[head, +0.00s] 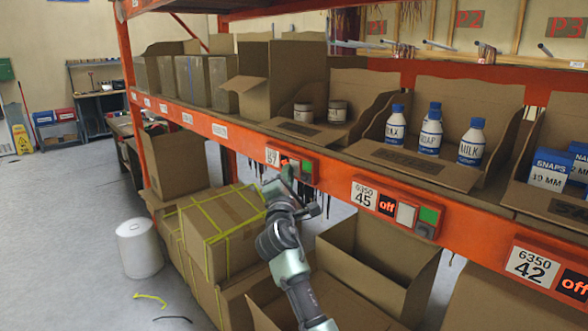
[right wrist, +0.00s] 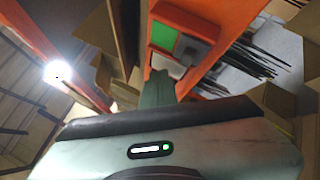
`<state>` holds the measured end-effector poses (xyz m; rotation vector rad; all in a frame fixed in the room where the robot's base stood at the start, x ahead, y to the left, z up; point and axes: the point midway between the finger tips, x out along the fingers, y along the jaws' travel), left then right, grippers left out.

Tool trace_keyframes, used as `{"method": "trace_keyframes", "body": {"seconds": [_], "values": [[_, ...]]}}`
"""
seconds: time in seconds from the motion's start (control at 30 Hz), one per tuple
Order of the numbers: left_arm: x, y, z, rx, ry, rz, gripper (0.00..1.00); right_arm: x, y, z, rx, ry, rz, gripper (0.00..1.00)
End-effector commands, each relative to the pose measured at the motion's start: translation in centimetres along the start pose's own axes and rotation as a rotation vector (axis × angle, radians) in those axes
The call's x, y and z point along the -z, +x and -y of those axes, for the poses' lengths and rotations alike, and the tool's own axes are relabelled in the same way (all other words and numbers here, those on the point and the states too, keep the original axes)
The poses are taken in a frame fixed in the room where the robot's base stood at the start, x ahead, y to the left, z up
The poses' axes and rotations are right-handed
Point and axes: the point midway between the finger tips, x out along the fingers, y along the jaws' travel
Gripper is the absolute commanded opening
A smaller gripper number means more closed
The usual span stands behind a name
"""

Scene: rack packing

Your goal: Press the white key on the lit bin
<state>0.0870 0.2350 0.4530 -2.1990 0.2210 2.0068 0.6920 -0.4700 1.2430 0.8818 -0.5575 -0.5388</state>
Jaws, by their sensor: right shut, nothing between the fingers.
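Three bin modules sit on the orange shelf beam. The left one (head: 307,171) has a number plate ending in 7, and my right gripper (head: 288,172) is in front of it, covering its display. In the right wrist view its green key (right wrist: 165,37) and whitish key (right wrist: 165,64) show. The shut, empty fingers (right wrist: 157,80) reach up close to the whitish key; I cannot tell whether they touch it. Module 42 (head: 530,264) also reads "off". My left gripper is not in view.
Cardboard bins above the beam hold jars (head: 337,110), white bottles (head: 430,132) and blue boxes (head: 551,170). Open cartons (head: 375,255) and a yellow-strapped box (head: 225,225) stand below. A white cylinder (head: 139,250) stands on the floor at left, where there is free room.

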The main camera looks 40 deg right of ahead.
Motion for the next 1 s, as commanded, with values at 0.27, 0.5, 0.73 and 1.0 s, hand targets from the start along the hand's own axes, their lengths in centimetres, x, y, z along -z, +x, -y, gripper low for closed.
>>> {"method": "trace_keyframes", "body": {"seconds": [0.27,0.5,0.73,1.0], "values": [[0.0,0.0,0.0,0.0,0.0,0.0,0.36,0.6,-0.8,-0.5,0.0,0.0,0.0,0.0],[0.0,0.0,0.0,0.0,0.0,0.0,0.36,0.6,-0.8,-0.5,0.0,0.0,-0.001,0.0],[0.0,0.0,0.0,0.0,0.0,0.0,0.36,1.4,-1.8,-1.2,-0.001,0.001,-0.003,0.0],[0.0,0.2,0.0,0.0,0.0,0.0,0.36,2.7,-3.6,-2.6,0.0,0.001,-0.002,0.0]]}}
